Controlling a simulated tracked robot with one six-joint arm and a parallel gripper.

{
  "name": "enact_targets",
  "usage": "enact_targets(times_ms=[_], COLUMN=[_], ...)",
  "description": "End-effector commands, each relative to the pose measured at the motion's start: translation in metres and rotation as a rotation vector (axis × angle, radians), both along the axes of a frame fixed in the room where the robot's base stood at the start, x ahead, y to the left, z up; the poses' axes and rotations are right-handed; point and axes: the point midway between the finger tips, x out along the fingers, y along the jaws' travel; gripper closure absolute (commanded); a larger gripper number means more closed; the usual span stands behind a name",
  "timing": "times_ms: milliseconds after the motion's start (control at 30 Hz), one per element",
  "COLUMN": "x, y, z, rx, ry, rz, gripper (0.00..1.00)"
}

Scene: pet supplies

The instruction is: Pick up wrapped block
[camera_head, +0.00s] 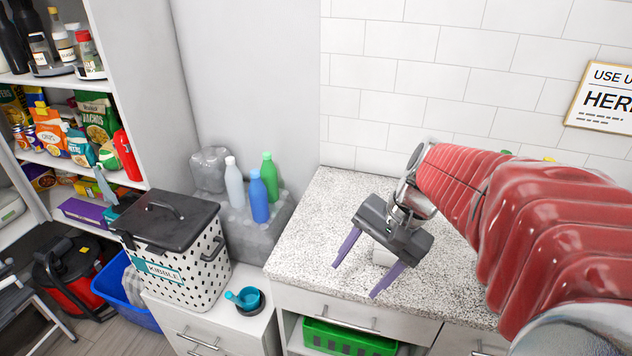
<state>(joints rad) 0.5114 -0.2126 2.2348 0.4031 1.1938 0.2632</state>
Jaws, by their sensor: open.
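My gripper (355,280) hangs over the speckled counter with its two purple fingers spread apart and nothing visible between the tips.
The counter (320,215) is clear left of the gripper. Left of it, several bottles (258,197) stand on a grey, plastic-looking bulk beside a clear wrapped lump (208,168). A spotted kibble bin (180,265) and teal scoop (246,297) are lower left. A green basket (345,338) sits below the counter.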

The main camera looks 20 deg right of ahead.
Motion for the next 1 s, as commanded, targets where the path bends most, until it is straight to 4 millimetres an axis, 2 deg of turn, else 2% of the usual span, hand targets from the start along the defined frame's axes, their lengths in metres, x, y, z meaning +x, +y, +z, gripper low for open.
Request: enact_targets(times_ms=[567,1000], x=[0.029,0.034], y=[-0.082,-0.167], z=[-0.023,-0.042], rx=[0.41,0.755], ry=[0.176,0.246], rz=[-0.478,-0.808], gripper=[0.39,0.39])
